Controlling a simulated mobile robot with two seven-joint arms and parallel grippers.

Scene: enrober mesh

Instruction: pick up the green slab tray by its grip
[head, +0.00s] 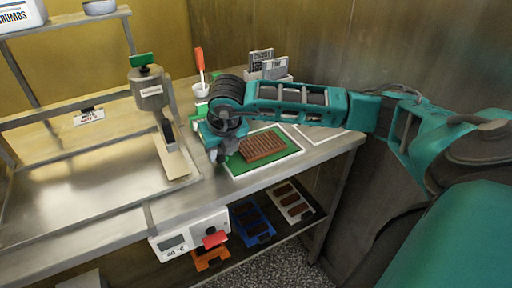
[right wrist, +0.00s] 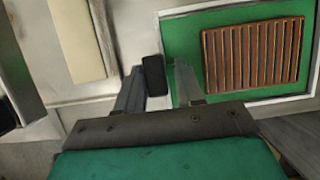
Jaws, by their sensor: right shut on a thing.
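The green slab tray (head: 234,164) lies flat on the steel counter, with a ridged brown slab (head: 263,146) on it. In the right wrist view the tray (right wrist: 182,40) is at the upper right, with the slab (right wrist: 252,54) on its right part. My right gripper (head: 217,155) is low at the tray's left side. In the right wrist view the gripper (right wrist: 156,88) is shut on the tray's dark grip (right wrist: 153,75), which sits between the two fingers at the tray's left edge. In the head view the grip is hidden by the gripper. My left gripper is not in view.
A grey dispenser (head: 151,92) with a pale strip below stands left of the tray. Blue (head: 250,222) and orange trays lie on the lower shelf.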

